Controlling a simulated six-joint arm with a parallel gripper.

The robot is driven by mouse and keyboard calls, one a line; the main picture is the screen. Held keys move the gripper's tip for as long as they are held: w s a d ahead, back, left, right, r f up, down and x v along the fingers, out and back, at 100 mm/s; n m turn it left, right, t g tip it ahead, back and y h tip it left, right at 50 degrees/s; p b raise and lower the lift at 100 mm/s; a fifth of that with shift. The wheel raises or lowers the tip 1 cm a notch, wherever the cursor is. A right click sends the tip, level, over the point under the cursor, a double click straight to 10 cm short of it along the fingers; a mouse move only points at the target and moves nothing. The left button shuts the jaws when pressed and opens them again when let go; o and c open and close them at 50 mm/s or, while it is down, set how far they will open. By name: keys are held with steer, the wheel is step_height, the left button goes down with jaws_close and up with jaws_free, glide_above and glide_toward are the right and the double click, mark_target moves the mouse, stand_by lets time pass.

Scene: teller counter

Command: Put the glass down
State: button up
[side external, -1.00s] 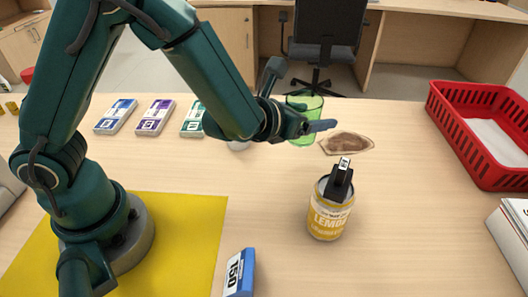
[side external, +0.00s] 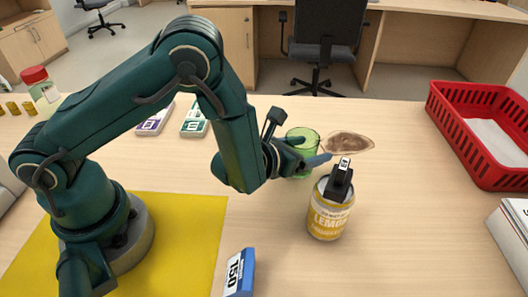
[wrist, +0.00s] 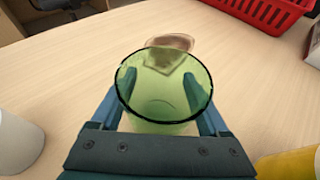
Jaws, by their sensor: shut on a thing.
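The green see-through glass (side external: 303,138) is upright beyond the yellow-labelled lemon can (side external: 328,215). My gripper (side external: 312,157) is shut on it, with one finger on each side of its wall. In the wrist view the glass (wrist: 165,110) stands between the two fingers (wrist: 164,95), its open rim facing the camera, and it looks empty. I cannot tell whether its base touches the counter or hangs just above it. My arm hides part of its left side.
A red basket (side external: 470,145) is at the right, cards (side external: 195,122) at the left, a blue box (side external: 240,275) in front. A white round object (wrist: 15,142) shows left in the wrist view.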

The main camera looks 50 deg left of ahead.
steer(key=o, duration=1.4)
steer(key=shift+f, duration=0.1)
steer(key=shift+r, duration=0.2)
steer(key=v, duration=1.2)
steer(key=shift+f, duration=0.1)
